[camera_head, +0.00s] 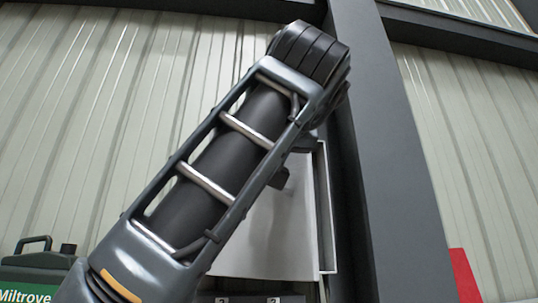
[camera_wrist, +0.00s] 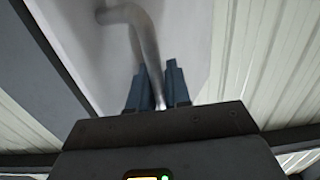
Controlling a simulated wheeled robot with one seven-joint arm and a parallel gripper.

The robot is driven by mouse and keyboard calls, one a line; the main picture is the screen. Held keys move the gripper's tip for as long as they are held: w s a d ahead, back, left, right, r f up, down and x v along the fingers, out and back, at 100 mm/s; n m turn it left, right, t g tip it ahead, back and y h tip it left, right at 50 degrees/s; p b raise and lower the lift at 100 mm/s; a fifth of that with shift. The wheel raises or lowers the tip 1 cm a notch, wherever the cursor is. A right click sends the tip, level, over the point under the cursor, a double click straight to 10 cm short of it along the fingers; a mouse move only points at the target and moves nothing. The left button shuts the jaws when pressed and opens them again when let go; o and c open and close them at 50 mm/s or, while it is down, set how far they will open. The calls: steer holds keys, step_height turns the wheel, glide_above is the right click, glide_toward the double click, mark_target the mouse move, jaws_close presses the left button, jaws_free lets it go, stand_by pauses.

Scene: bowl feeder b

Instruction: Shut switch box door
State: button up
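The switch box (camera_head: 265,235) shows in the head view as a pale grey-white panel with a thin rim at its right, mounted by a dark post. My arm covers much of it, so how far its door stands open is hard to tell. In the wrist view a pale panel (camera_wrist: 185,35), which looks like the door, carries a bent metal handle (camera_wrist: 145,38). The handle's rod runs down between the two blue fingers of my gripper (camera_wrist: 158,90). The fingers are close together on either side of the rod and seem to grip it. My gripper is hidden in the head view.
A dark steel post (camera_head: 385,170) rises just right of the box. Corrugated wall panels (camera_head: 70,110) stand behind. A green container (camera_head: 35,272) marked "Miltrove" is at the lower left. A red object (camera_head: 465,277) shows at the lower right.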

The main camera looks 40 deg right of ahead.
steer(key=s, duration=0.8)
steer(key=shift+a+f+m+h, duration=0.2)
steer(key=shift+a+m+h, duration=0.1)
steer(key=shift+m, duration=0.1)
steer(key=shift+s, duration=0.1)
steer(key=b+v, duration=0.1)
steer(key=v, duration=0.6)
steer(key=shift+s+a, duration=0.2)
steer(key=shift+s, duration=0.05)
steer(key=shift+r, duration=0.15)
steer(key=shift+c, duration=0.4)
